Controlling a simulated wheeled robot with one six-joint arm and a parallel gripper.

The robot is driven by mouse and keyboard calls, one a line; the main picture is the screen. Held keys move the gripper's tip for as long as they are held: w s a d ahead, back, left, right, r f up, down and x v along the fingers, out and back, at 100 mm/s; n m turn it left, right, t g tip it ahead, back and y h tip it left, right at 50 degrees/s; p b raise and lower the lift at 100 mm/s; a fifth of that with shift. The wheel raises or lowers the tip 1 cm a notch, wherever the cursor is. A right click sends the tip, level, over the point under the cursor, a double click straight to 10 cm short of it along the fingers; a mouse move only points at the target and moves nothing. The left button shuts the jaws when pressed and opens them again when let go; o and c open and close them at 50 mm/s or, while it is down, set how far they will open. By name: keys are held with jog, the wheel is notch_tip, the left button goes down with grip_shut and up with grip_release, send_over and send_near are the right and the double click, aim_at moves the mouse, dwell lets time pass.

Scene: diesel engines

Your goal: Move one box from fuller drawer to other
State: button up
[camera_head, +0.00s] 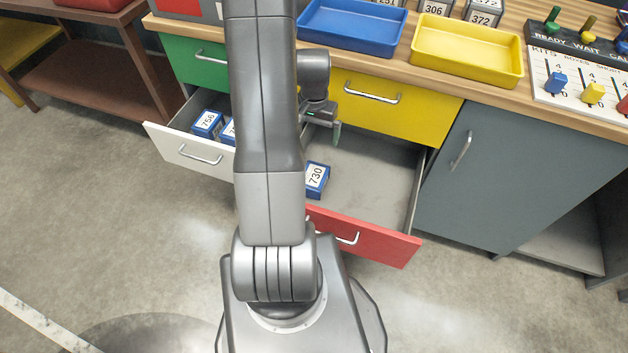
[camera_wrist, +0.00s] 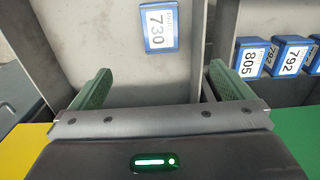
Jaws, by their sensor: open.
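The red-fronted drawer (camera_head: 365,236) is pulled open, and one blue and white box marked 730 (camera_head: 316,178) lies in it. The white-fronted drawer (camera_head: 188,152) is also open and holds several similar boxes, among them one marked 756 (camera_head: 208,122). My arm hides part of this drawer. The wrist view shows box 730 (camera_wrist: 159,26) and, beyond the drawer wall, boxes marked 805 (camera_wrist: 250,60) and 792 (camera_wrist: 290,58). My gripper (camera_wrist: 160,72) is open and empty, above the back of the red-fronted drawer. Box 730 lies ahead of its fingertips, apart from them.
A closed yellow drawer (camera_head: 385,108) and a closed green drawer (camera_head: 196,62) sit above the open ones. A blue tray (camera_head: 352,28) and a yellow tray (camera_head: 466,52) stand on the worktop. A grey cabinet door (camera_head: 490,170) is at right. The red-fronted drawer's floor is mostly bare.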

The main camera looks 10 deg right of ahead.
jog(key=shift+r, duration=0.1)
notch_tip(320, 180, up, 10)
jog(key=p, duration=0.7)
